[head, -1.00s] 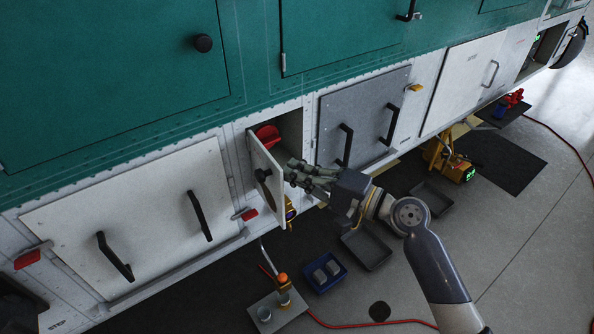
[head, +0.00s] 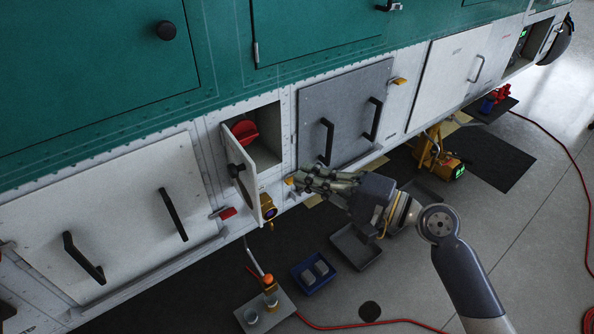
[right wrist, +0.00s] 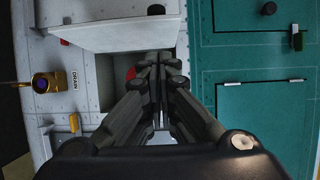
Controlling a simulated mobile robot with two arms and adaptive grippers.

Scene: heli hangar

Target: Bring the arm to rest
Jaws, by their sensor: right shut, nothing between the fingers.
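My right gripper (head: 308,181) is shut and empty in the head view. It is just right of the open small compartment (head: 263,152) in the white lower panel, in front of the hull. The compartment's white door (head: 243,182) with a black knob stands open, and a red object (head: 244,132) shows inside. In the right wrist view my right gripper (right wrist: 160,62) has its fingers together, with the door (right wrist: 110,25) beyond and the red object partly hidden behind them. My left gripper is not in view.
A grey hatch (head: 345,110) with two black handles is behind the gripper. A brass drain fitting (head: 268,208) is below the door. On the floor are a blue bin (head: 318,272), a grey tray (head: 355,247) and a yellow device (head: 438,160). Open floor lies at the right.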

